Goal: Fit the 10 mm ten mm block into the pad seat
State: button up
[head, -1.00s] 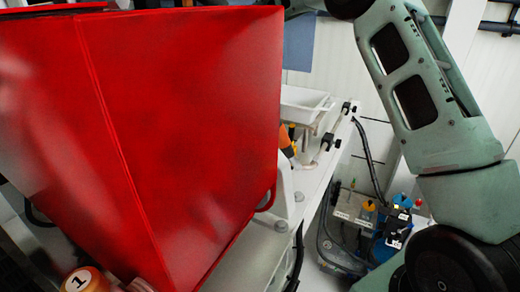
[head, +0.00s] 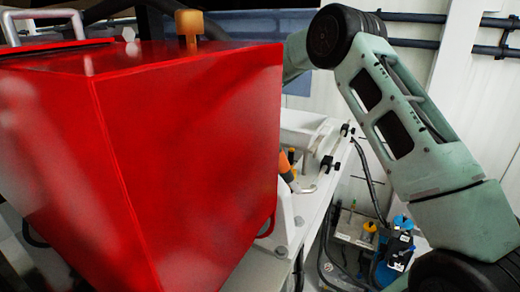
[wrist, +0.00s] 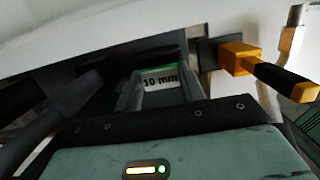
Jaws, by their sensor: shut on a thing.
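The ten mm block (wrist: 160,80) shows in the wrist view as a label reading "10 mm" with a green band, between my gripper's fingers. My gripper (wrist: 159,88) is shut on it. A dark surface lies just beyond the block; I cannot tell whether they touch. I cannot make out the pad seat for certain. In the head view my arm (head: 400,120) reaches behind the large red housing, which hides the gripper and the block.
The red housing (head: 170,160) fills the left of the head view. Beyond it are a white bench (head: 310,205) and a white tray (head: 303,128). Bottles and a blue item (head: 385,270) stand low at right.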

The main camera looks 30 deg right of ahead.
jog(key=o, duration=1)
jog(key=shift+f, duration=0.1)
jog(key=r+b, duration=0.1)
jog(key=r, duration=0.3)
jog(key=a+r, duration=0.1)
jog(key=r, duration=0.3)
jog(key=s+r+b, duration=0.1)
jog(key=r, duration=0.3)
jog(key=shift+a+r+b, duration=0.1)
jog(key=shift+a+b, duration=0.15)
jog(key=shift+b, duration=0.1)
